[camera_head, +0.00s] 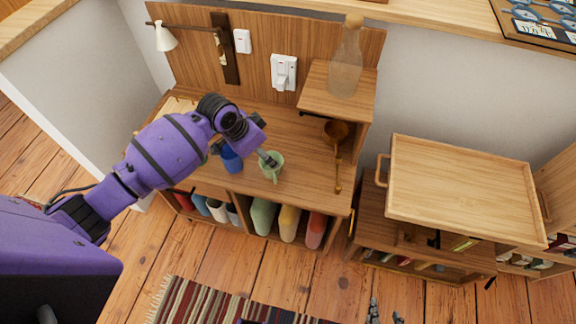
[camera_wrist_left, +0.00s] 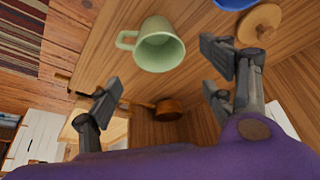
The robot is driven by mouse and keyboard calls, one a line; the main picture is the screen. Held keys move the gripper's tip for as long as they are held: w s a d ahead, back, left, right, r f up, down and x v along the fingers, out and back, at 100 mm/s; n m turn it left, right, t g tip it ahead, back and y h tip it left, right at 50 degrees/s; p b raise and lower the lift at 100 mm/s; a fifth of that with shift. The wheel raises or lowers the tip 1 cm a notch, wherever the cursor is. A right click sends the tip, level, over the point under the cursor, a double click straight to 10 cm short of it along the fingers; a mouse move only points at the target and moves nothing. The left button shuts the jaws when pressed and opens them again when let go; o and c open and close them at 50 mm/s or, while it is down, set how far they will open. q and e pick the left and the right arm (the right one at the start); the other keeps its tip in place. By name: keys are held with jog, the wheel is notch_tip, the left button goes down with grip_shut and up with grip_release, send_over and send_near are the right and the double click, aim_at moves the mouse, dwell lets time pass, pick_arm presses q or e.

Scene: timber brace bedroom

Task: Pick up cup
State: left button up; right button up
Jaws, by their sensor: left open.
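A pale green cup (camera_head: 273,170) stands on the wooden desk top. In the left wrist view the green cup (camera_wrist_left: 160,47) shows its mouth and its handle, which points left. My left gripper (camera_head: 262,155) is at the green cup, its fingers partly hidden by the wrist in the head view. In the left wrist view my left gripper (camera_wrist_left: 162,76) has its fingers spread, with the cup beyond the gap and nothing held. A blue cup (camera_head: 232,160) stands to the left of the green one. Fingertips of my right gripper (camera_head: 385,314) show apart at the bottom edge, empty.
A glass bottle (camera_head: 346,62) stands on a raised shelf at the back right. A wooden ladle (camera_head: 337,155) hangs or lies below it. Books fill the cubbies under the desk top. A wooden tray table (camera_head: 460,185) stands at right. A striped rug (camera_head: 225,303) lies in front.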

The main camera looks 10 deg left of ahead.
pick_arm(q)
jog(key=x, duration=0.7)
jog(key=shift+s+a+f+b, duration=0.15)
jog(key=shift+s+f+b, duration=0.2)
jog(key=shift+f, duration=0.15)
pick_arm(e)
jog(key=shift+s+a+f, duration=0.3)
jog(key=shift+s+f, duration=0.1)
pick_arm(q)
jog(key=c, duration=1.4)
jog(key=shift+r, duration=0.15)
pick_arm(e)
jog(key=shift+w, duration=0.1)
